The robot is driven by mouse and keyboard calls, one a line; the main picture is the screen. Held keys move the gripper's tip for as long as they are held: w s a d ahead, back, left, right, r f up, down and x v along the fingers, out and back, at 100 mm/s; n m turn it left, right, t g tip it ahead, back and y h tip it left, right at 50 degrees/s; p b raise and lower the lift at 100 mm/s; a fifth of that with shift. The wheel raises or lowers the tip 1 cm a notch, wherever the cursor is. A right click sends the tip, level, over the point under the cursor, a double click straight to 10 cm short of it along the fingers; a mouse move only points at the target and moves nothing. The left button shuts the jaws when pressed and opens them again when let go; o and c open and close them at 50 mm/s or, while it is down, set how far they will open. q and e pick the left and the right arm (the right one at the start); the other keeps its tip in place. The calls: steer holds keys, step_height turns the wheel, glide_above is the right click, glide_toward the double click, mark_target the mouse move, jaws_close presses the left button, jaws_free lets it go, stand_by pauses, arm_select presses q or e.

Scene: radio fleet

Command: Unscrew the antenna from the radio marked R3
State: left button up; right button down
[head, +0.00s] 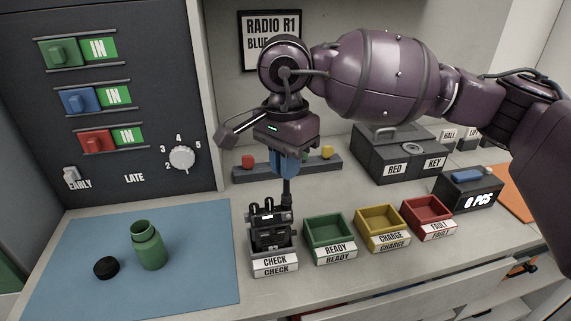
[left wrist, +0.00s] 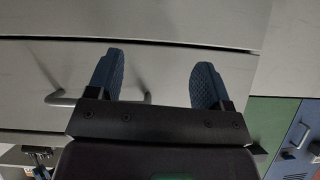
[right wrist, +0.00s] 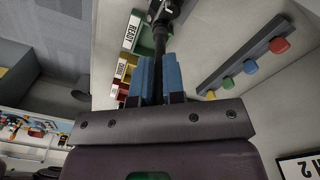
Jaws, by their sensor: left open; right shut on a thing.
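My right gripper (head: 285,172) points down over the CHECK tray (head: 275,266). Its blue fingers are shut on a black antenna (head: 287,194), which stands upright at the back of that tray. In the right wrist view the antenna (right wrist: 181,42) runs from between the fingers (right wrist: 159,78) to a dark radio (right wrist: 167,8). I cannot read an R3 mark, nor tell whether the antenna is still threaded. My left gripper (left wrist: 155,78) is open and empty in front of grey drawer fronts.
Green READY (head: 328,229), yellow CHARGE (head: 380,224) and red FAULT (head: 428,212) trays stand right of CHECK, apparently empty. A rail (head: 240,173) with coloured knobs is behind. A green bottle (head: 149,248) and black cap (head: 106,267) occupy the blue mat (head: 195,285). A RED KEY box (head: 380,155) stands behind.

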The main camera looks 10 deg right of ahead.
steer(key=shift+f+n+b, duration=0.15)
steer(key=shift+n+b, duration=0.95)
steer(key=shift+n, duration=0.5)
arm_select(q)
steer(key=f, duration=0.2)
steer(key=s+f, duration=0.1)
steer(key=shift+s+f, duration=0.1)
steer(key=shift+f, duration=0.3)
arm_select(e)
steer(key=shift+n, duration=0.3)
steer(key=c, duration=1.1)
jaws_free()
arm_select(q)
steer(key=shift+r, duration=0.1)
